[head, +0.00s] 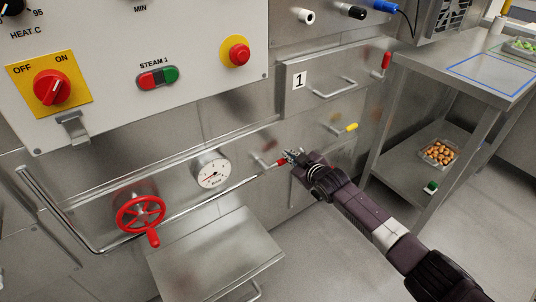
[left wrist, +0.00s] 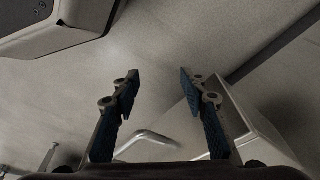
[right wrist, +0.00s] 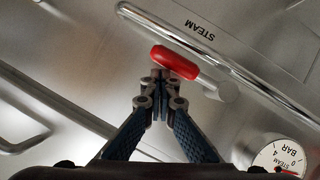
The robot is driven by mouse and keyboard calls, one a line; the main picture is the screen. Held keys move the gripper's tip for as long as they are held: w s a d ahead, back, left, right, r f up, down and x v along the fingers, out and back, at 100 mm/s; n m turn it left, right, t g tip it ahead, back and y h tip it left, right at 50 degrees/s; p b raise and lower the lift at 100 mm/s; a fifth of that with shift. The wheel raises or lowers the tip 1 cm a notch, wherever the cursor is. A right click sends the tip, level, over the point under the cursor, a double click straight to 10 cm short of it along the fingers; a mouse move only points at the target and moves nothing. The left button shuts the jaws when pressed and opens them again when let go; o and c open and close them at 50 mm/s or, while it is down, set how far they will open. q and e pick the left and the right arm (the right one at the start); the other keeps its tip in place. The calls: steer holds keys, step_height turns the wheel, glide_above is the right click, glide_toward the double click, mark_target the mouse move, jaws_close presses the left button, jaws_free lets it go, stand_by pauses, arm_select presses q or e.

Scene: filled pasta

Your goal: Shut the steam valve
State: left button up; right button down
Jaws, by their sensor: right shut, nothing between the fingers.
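The steam valve shows as a small lever with a red grip (head: 281,162) on the steel front, right of the round gauge. In the right wrist view its red grip (right wrist: 175,62) lies beside a pipe, near the printed word STEAM. My right gripper (head: 291,156) is shut and empty, its fingertips right at the red grip; the right wrist view shows the closed tips (right wrist: 160,78) against or just below it. I cannot tell whether they touch. My left gripper (left wrist: 157,82) is open and empty; it does not show in the head view.
A red handwheel (head: 140,213) and a pressure gauge (head: 211,169) sit to the left. A yellow-tipped lever (head: 350,127) and drawer 1 (head: 325,85) are close by on the right. A steel flap (head: 215,255) juts out below. A steel table (head: 470,65) stands at right.

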steer(key=shift+s+d+f, duration=0.15)
steer(key=shift+d+f, duration=0.05)
steer(key=shift+f, duration=0.1)
steer(key=v, duration=1.2)
steer(key=shift+a+r, duration=0.15)
steer(key=shift+r, duration=0.15)
